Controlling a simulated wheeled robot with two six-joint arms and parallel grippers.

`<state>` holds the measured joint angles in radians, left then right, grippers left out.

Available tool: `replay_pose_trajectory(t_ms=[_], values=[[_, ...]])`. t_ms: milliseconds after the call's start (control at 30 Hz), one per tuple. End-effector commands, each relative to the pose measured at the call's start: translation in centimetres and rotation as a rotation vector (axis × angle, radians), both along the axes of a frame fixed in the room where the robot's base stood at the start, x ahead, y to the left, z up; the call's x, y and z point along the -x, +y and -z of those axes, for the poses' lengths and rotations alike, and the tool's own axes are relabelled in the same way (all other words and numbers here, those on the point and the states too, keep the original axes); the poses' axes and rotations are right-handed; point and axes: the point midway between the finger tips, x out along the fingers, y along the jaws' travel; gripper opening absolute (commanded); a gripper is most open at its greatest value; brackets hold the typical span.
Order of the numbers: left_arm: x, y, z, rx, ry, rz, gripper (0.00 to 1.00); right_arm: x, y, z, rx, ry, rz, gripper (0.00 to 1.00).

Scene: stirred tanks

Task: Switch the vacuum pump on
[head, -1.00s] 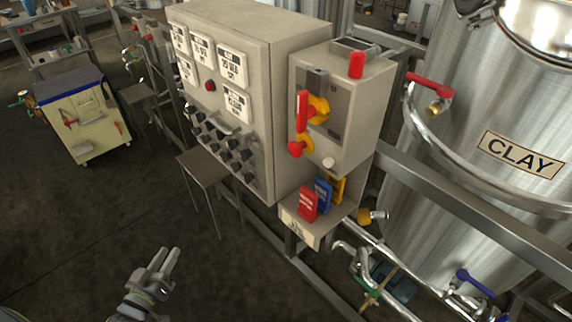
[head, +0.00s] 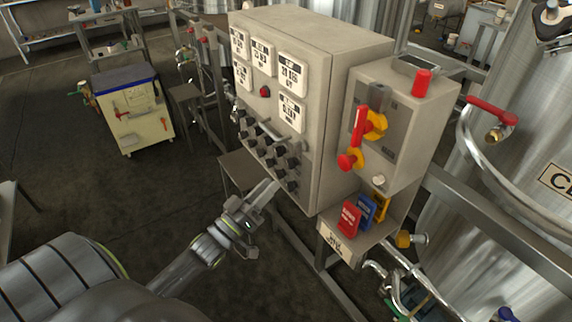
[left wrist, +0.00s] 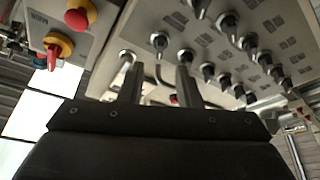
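A beige control panel (head: 318,120) stands in the middle of the head view, with rows of black knobs (head: 268,158) low on its front. The knobs also show in the left wrist view (left wrist: 228,22), with small labels too blurred to read. I cannot tell which knob is the vacuum pump's. My left gripper (head: 270,188) is in front of the panel, just below the lower knobs. In the left wrist view its two fingers (left wrist: 158,82) are apart with nothing between them, pointing toward the panel. My right gripper is out of view.
A side box (head: 402,130) carries a red-and-yellow switch (head: 361,137). Below it red and blue tags (head: 350,218) sit on a shelf. A small table (head: 244,170) is left of the gripper. A steel tank (head: 480,220) stands at right. Floor at left is mostly clear.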

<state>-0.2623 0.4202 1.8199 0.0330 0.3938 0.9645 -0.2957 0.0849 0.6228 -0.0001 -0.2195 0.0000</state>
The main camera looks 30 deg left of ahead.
Motion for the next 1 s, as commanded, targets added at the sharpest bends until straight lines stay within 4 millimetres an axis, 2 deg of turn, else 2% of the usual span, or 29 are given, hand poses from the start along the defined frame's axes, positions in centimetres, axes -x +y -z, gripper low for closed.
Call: replay_pose_trajectory(t_ms=[100,333,500,800,1000], values=[[-2.4,-0.5,-1.2,0.001,-0.003,-0.001,0.31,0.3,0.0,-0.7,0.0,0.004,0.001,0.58],[-5.5,-1.0,-2.1,0.001,-0.001,0.0,0.31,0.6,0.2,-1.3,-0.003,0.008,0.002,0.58],[-6.5,-1.2,-2.4,0.0,0.001,-0.001,0.31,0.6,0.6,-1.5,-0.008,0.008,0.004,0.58],[-6.7,-1.3,-2.3,0.0,0.002,-0.001,0.31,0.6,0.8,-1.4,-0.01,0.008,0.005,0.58],[-6.7,-1.3,-2.4,0.0,0.001,0.0,0.05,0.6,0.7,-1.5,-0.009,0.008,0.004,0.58]])
